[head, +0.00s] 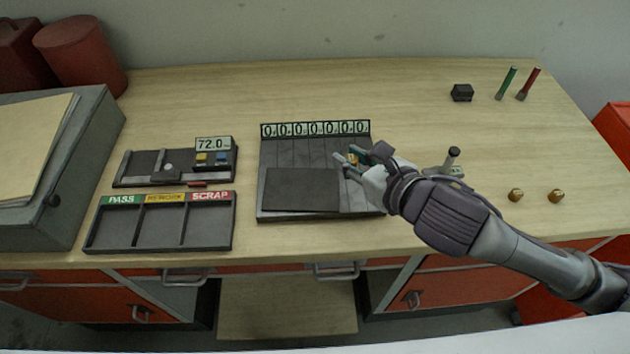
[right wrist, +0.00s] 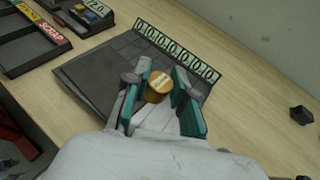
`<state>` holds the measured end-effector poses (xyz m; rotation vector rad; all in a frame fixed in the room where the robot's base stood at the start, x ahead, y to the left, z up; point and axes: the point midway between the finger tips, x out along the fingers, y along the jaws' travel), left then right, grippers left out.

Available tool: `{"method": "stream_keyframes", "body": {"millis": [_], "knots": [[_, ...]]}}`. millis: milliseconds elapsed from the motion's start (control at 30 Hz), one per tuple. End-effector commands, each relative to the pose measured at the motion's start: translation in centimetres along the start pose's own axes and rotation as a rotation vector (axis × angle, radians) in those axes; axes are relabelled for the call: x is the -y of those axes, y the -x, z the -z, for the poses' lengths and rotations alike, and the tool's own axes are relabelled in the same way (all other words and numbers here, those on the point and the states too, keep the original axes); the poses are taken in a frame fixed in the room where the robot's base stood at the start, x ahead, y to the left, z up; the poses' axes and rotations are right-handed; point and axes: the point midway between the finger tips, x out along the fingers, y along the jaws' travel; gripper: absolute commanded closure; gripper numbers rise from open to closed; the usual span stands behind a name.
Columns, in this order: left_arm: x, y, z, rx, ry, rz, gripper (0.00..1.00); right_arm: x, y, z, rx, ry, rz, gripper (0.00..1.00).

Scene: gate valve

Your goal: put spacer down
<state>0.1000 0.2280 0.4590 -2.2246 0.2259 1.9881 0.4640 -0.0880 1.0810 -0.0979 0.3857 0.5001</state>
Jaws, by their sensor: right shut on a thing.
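The spacer (right wrist: 158,86) is a short brass-orange cylinder with a small label on its top face. It sits between the teal-padded fingers of my right gripper (right wrist: 160,92), which is shut on it. In the head view my right gripper (head: 353,161) is over the right part of the dark slotted tray (head: 270,214), with a bit of orange between its fingers. Whether the spacer touches the tray floor I cannot tell. A row of counters showing 0 (head: 315,129) runs along the tray's back edge, and a dark flat plate (head: 302,189) covers its front left. My left gripper is out of view.
Two similar brass pieces (head: 515,195) (head: 556,196) stand at the right. A small upright tool (head: 452,158) is behind my right forearm. A PASS/REWORK/SCRAP tray (head: 160,241) and a gauge reading 72.0 (head: 213,144) are at left.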

Motion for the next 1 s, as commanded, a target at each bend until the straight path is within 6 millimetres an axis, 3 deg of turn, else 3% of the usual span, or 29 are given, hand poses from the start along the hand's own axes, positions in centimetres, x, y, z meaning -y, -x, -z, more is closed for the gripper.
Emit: {"method": "stream_keyframes", "body": {"millis": [100,300,433,700,1000], "knots": [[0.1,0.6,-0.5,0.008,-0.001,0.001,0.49,-1.9,-2.2,0.5,-0.002,-0.006,-0.003,1.00],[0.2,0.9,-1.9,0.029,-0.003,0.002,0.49,-3.9,-4.9,1.4,-0.001,-0.003,0.000,1.00],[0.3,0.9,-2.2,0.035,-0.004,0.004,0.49,-4.2,-5.5,1.9,-0.002,-0.001,0.001,1.00],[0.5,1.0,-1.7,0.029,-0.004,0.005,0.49,-4.2,-6.8,5.2,-0.004,-0.002,0.003,1.00],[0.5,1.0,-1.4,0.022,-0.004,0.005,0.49,-4.2,-6.9,5.4,0.000,0.000,0.002,1.00]]}}
